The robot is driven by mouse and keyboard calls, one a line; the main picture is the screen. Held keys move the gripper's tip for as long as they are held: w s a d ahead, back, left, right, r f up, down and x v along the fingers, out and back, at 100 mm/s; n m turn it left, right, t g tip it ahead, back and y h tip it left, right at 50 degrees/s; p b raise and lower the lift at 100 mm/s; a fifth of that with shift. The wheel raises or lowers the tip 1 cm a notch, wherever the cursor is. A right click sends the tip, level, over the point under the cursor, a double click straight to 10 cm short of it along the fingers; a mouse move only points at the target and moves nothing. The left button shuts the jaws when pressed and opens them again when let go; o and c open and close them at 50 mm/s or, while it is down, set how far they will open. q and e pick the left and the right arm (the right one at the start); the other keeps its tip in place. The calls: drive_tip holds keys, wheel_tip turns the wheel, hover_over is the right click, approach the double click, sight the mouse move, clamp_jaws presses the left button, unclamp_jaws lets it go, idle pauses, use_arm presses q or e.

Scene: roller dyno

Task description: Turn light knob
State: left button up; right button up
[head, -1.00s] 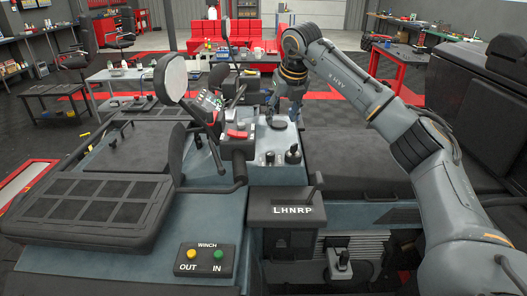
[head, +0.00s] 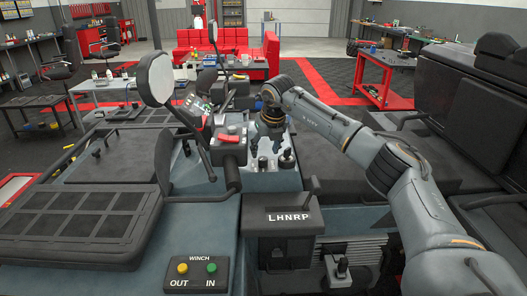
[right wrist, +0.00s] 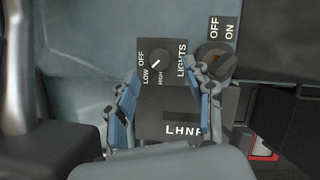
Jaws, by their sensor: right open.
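The light knob (right wrist: 160,62) is a round black knob with a white pointer on a dark plate marked OFF, LOW, HIGH and LIGHTS in the right wrist view. Its pointer is slanted, with the low end toward LOW. My right gripper (right wrist: 163,84) is open, its blue-padded fingers on either side of the plate's lower part, with nothing between them. I cannot tell how close they are in depth. In the head view my right gripper (head: 267,138) points down over the grey console; I cannot make out the light knob there. My left gripper is out of view.
A second dark knob (right wrist: 213,61), labelled OFF and ON, sits right beside the gripper's right finger. The LHNRP shifter box (head: 288,217) stands in front of the console. A round mirror (head: 156,79) rises at left. The winch button box (head: 196,271) is at front.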

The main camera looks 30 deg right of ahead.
sight(263, 159)
drive_tip(key=shift+p+x, duration=0.3)
drive_tip(key=shift+x, duration=1.75)
drive_tip(key=shift+c, duration=0.4)
clamp_jaws()
